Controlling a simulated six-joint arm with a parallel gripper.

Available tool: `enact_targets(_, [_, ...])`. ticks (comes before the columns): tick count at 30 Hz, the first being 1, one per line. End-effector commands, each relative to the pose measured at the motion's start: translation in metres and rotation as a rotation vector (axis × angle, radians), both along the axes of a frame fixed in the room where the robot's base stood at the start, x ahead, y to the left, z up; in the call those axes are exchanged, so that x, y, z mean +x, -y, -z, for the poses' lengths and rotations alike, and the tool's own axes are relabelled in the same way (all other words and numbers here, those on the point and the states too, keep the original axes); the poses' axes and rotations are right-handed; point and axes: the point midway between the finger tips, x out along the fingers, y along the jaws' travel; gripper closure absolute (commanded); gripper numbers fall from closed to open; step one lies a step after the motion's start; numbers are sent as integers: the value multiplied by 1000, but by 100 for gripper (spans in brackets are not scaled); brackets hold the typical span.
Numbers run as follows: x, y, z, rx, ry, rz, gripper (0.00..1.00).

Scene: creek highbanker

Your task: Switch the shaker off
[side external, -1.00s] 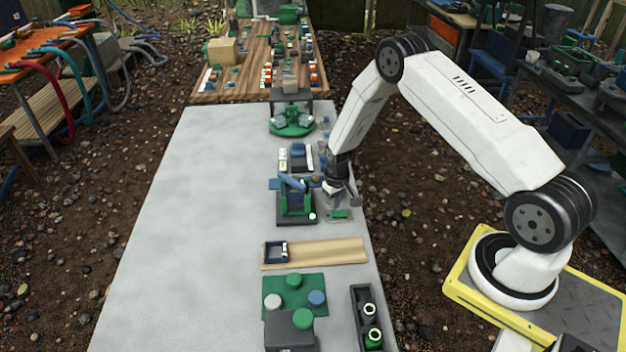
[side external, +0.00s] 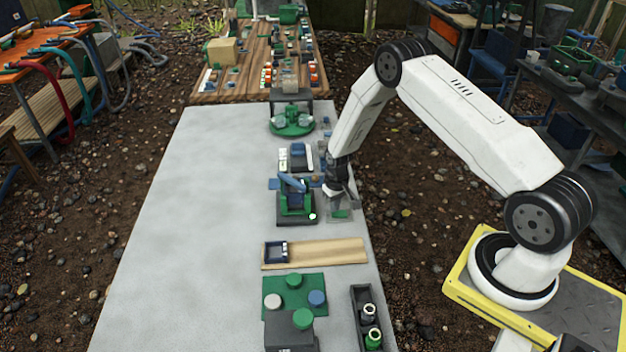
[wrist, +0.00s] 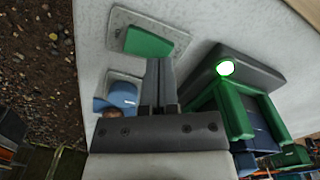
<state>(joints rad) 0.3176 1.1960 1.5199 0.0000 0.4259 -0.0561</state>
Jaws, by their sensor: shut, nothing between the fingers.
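A green-framed machine with a blue tilted top and dark base (side external: 297,217), which I take to be the shaker, stands on the grey table; it also shows at the right in the wrist view (wrist: 236,112). A white lamp (wrist: 225,68) glows on its base. Beside it, a green rocker-like piece (wrist: 147,43) sits on a pale plate. A blue piece (wrist: 122,95) is on another plate, partly hidden by my gripper. My gripper (wrist: 160,62) is shut and empty, over the area between these plates and the machine. I cannot tell whether its tips touch anything. It also shows in the side view (side external: 334,190).
A wooden board with a dark frame (side external: 330,252), a green mat with round pieces (side external: 290,283) and a dark rack (side external: 357,300) lie nearer the camera. A green round device (side external: 291,124) stands farther back. The table's left half (side external: 190,220) is clear.

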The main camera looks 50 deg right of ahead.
Motion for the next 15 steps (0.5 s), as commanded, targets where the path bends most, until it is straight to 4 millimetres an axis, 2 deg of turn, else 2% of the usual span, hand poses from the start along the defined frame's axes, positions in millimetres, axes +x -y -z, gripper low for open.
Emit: enact_targets(15, [0, 0, 6, 0, 0, 0, 100])
